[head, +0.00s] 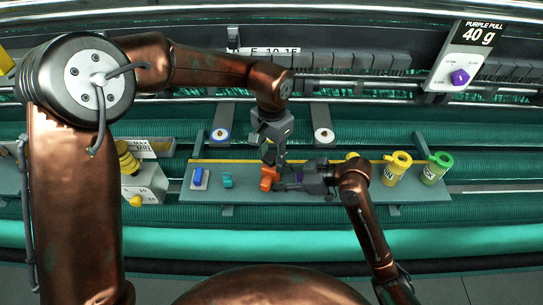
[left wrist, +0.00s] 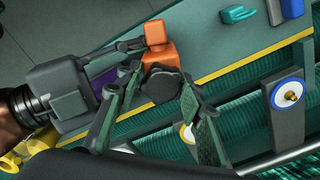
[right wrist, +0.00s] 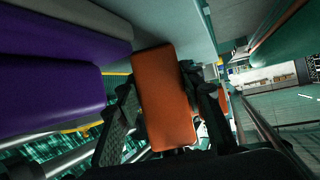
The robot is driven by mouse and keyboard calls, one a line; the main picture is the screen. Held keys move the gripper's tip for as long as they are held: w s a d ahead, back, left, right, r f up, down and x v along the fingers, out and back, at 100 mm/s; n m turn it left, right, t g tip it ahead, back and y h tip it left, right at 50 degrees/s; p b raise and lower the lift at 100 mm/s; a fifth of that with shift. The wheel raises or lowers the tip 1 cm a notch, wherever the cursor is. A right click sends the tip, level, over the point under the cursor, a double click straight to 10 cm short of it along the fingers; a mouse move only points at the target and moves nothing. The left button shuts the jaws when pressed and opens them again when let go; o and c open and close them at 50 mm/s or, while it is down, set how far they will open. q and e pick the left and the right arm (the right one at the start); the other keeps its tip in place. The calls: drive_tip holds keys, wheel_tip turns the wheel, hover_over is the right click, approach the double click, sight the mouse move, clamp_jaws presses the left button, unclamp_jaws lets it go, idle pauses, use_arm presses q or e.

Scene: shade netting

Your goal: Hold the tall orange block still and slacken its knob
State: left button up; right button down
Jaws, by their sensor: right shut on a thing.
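The tall orange block (head: 267,184) stands on the grey shelf, left of its middle. My right gripper (head: 281,184) comes in from the right and is shut on the block; in the right wrist view the orange block (right wrist: 165,98) lies between its fingers. A dark round knob (left wrist: 160,86) is on the block in the left wrist view. My left gripper (left wrist: 160,78) is above, pointing down, with its fingers apart on either side of the knob. I cannot tell whether they touch it. In the head view the left gripper (head: 273,158) hides the knob.
A purple block (right wrist: 45,85) is beside the right gripper. A teal piece (head: 227,180) and a blue block (head: 198,175) are to the left on the shelf. Yellow (head: 396,168) and green (head: 436,168) ringed pieces are to the right. A "PURPLE PULL 40 g" sign (head: 478,45) is at upper right.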

use_arm(q)
drive_tip(key=shift+o, duration=1.1)
drive_tip(key=shift+w+r, duration=0.1)
drive_tip(key=shift+a+r, duration=0.1)
drive_tip(key=shift+r, duration=1.45)
drive_tip(key=m, duration=1.3)
drive_tip(key=shift+f, duration=0.15)
